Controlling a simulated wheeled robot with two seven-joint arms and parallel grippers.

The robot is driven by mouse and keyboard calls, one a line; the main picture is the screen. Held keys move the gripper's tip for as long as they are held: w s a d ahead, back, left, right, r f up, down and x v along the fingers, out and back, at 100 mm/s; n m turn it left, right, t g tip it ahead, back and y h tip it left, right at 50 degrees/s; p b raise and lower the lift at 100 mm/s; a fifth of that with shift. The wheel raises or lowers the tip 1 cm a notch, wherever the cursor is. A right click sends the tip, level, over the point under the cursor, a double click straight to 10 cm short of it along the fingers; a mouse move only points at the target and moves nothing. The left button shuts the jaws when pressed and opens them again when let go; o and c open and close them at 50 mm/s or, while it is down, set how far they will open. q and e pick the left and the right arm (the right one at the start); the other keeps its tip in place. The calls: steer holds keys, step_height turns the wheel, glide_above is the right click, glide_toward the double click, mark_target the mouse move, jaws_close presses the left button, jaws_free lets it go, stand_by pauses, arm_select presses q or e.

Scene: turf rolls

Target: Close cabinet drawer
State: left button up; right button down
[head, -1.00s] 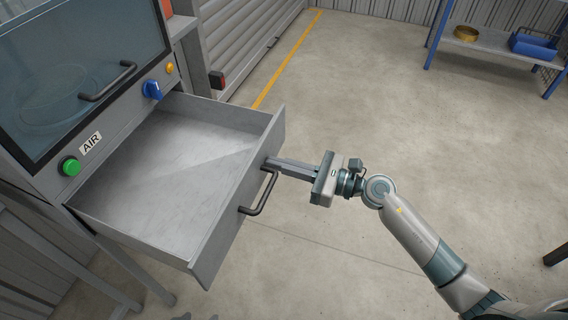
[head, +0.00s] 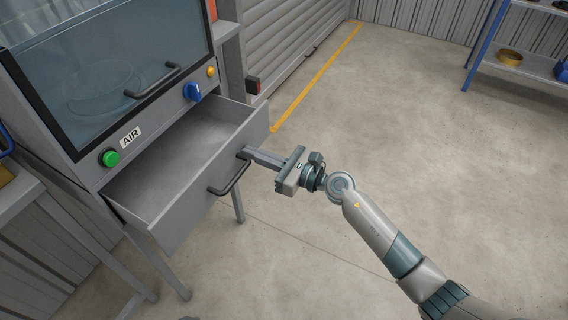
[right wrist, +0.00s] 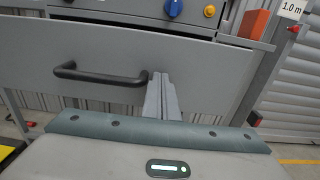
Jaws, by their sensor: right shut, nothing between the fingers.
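The grey cabinet drawer (head: 172,208) is partly open and looks empty in the head view. Its dark bar handle (head: 231,178) is on the front panel, and the handle also shows in the right wrist view (right wrist: 101,75). My right gripper (head: 246,152) is shut and empty, with its fingertips at the drawer's front panel beside the handle's far end. In the right wrist view the shut fingers (right wrist: 161,78) point at the panel just right of the handle; whether they touch it is hard to tell. My left gripper is not in view.
Above the drawer, the cabinet has a glass door with a handle (head: 152,80), a green button (head: 110,158) and a blue knob (head: 192,92). A grey bench (head: 18,195) stands at the left. A blue-framed shelf (head: 500,62) is at the far right. The floor between is clear.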

steer(key=b, duration=0.3)
glide_above(212, 149)
steer(key=shift+s+d+f, duration=0.15)
steer(key=shift+s+d, duration=0.05)
steer(key=shift+d, duration=0.1)
steer(key=shift+w+a, duration=0.2)
steer(key=shift+a, duration=0.15)
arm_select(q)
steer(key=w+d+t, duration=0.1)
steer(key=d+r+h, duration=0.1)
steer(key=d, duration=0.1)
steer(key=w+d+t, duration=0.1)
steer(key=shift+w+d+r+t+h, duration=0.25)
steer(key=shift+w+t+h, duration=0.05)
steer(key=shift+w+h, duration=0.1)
arm_select(e)
steer(key=shift+r, duration=0.35)
steer(key=shift+w+a+r, duration=0.1)
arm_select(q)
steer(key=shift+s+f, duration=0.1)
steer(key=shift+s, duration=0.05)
arm_select(e)
steer(key=shift+d, duration=0.2)
